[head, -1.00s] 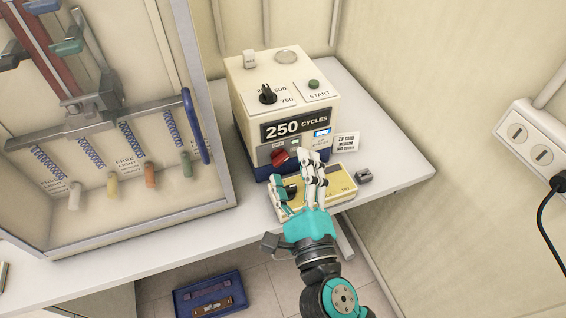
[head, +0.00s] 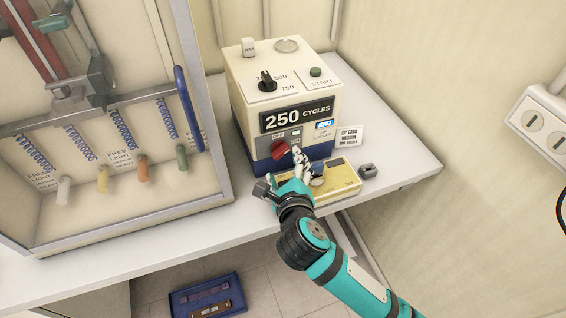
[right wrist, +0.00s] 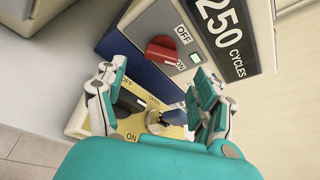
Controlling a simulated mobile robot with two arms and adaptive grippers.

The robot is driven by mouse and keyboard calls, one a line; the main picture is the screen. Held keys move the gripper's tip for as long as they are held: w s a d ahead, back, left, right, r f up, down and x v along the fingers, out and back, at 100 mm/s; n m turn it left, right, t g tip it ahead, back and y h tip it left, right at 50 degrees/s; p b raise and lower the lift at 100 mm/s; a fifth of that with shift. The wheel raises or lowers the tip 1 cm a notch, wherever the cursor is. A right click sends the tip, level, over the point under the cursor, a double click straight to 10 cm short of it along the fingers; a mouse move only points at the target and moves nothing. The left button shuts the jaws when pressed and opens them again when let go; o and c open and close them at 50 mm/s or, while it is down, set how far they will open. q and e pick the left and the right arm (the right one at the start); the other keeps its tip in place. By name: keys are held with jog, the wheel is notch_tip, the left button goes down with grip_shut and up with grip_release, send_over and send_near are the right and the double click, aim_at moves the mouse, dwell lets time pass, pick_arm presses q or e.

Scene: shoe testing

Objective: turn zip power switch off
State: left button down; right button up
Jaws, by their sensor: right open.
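The cycle-tester box (head: 247,92) has a red rotary knob (head: 279,149) low on its blue-and-grey front. A yellow control box (head: 345,188) sits in front, also with OFF and ON labels. My right gripper (head: 291,170) is open over the yellow box, just below the red knob. Its fingers stand apart around the knobs' area, holding nothing. My left gripper is out of view.
A framed cabinet (head: 225,165) with a blue handle (head: 189,108) stands at left. A small white card (head: 349,138) and a grey block (head: 368,171) lie at right. The white table (head: 405,150) is clear at right. A blue tray (head: 207,296) lies below on the floor.

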aim_at(283, 155)
jog(key=b+x, duration=0.2)
jog(key=x, duration=0.2)
jog(key=shift+w+f, duration=0.25)
jog(key=shift+w+a+b, duration=0.1)
jog(key=shift+w+b, duration=0.25)
jog(key=shift+w, duration=0.2)
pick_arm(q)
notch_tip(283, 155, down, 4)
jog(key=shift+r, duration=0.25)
